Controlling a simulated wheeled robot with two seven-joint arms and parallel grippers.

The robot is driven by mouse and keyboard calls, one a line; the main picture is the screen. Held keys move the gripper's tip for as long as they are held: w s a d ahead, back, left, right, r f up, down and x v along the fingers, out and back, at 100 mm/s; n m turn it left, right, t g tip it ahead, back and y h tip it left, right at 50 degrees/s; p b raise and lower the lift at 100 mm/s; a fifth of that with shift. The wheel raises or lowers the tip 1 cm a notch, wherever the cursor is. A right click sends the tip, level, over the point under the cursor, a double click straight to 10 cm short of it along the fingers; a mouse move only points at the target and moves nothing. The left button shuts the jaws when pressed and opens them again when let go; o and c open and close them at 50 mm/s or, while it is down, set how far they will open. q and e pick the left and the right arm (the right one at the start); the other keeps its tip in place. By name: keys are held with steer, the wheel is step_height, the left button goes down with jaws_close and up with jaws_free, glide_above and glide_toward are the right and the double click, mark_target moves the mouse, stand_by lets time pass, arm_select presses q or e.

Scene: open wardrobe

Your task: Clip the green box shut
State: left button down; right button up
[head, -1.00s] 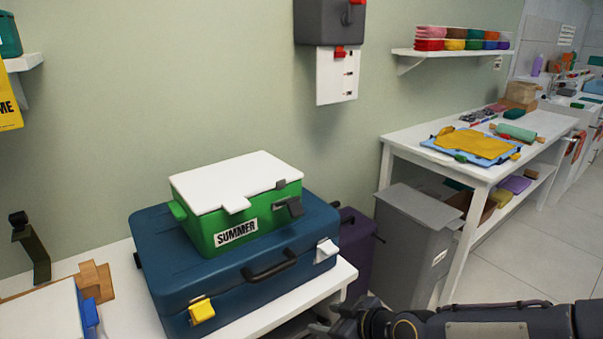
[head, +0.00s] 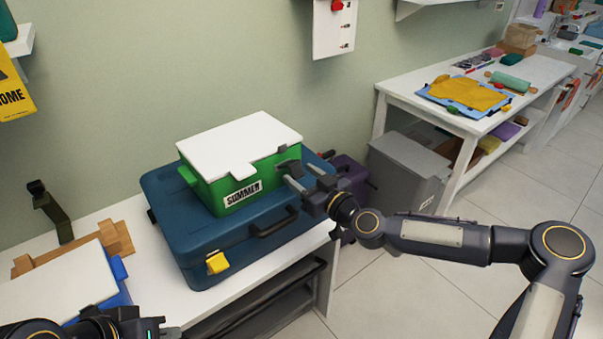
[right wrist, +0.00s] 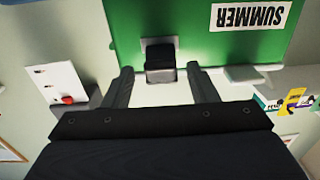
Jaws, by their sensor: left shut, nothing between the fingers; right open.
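The green box (head: 231,192), labelled SUMMER, sits with its white lid (head: 240,143) down on a blue suitcase (head: 186,228). A dark grey clip (head: 288,167) is at the box's right end; it also shows in the right wrist view (right wrist: 160,62), where the box appears upside down. My right gripper (head: 306,177) is open at that end, with its fingers (right wrist: 163,86) pointing at the box, one on either side of the clip. I cannot tell whether they touch it. My left gripper (head: 160,331) is shut and empty at the bottom left, away from the box.
The suitcase has a black handle (head: 275,223) and a yellow latch (head: 217,263), and rests on a white bench (head: 250,280). A blue box with a white lid (head: 118,277) is at left. A grey bin (head: 405,165) and purple case (head: 351,173) stand right.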

steer(key=shift+w+a, duration=0.25)
steer(key=shift+w, duration=0.05)
